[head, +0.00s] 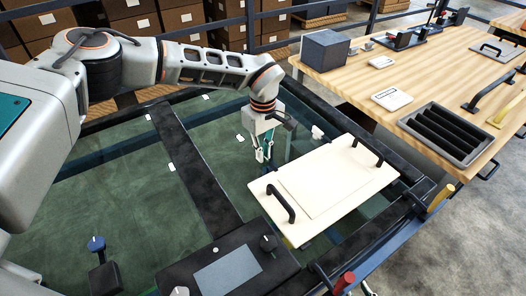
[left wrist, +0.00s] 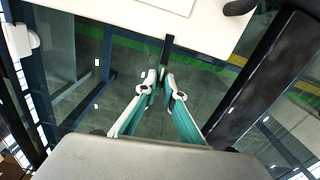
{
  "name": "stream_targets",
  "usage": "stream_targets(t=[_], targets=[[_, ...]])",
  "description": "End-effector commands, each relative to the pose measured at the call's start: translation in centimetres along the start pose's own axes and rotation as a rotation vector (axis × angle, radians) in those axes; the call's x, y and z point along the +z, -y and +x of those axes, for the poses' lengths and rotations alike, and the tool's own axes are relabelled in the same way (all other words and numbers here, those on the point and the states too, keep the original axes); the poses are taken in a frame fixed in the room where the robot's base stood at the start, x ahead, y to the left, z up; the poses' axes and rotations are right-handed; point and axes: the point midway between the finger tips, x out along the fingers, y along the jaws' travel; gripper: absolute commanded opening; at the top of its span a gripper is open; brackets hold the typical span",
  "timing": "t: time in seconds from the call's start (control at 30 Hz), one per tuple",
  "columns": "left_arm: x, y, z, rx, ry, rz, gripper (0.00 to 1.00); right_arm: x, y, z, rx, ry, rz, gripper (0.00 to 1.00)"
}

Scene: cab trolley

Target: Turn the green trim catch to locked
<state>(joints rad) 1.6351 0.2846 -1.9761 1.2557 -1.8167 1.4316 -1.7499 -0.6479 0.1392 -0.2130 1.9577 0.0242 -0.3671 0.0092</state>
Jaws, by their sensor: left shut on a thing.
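My left gripper (head: 264,152) reaches down over the glass-topped frame, just beyond the cream panel (head: 292,216) with two black handles. In the left wrist view its two teal-and-pale fingers (left wrist: 161,78) are close together on a slim dark piece. I take this piece to be the green trim catch (left wrist: 167,48), though its colour looks nearly black here. It runs from the fingertips up to the panel's edge (left wrist: 140,14). The fingers hide its near end, so I cannot tell its setting. My right gripper is in neither view.
A console with a grey screen (head: 228,270) and a blue-topped lever (head: 96,244) stand at the front. A black frame bar (head: 195,165) crosses the glass. A wooden bench (head: 450,75) at the right carries a black ribbed tray (head: 447,132) and a grey box (head: 326,50).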

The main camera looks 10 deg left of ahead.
Motion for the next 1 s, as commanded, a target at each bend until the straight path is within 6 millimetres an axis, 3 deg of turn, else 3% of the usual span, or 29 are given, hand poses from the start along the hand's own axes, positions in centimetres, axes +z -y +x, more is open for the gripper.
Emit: stream_targets(t=[0.77, 0.8, 0.83, 1.0], targets=[[-0.01, -0.1, -0.15, 0.003, -0.001, 0.097, 0.0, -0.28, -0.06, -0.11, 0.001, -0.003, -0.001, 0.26], [-0.01, -0.1, -0.15, 0.003, -0.001, 0.097, 0.19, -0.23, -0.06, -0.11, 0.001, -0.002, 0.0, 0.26], [-0.01, -0.1, -0.15, 0.003, -0.001, 0.097, 0.25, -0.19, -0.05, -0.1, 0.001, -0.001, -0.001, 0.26], [0.0, -0.06, -0.09, 0.002, -0.001, 0.096, 0.25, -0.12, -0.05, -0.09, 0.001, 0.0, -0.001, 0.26]])
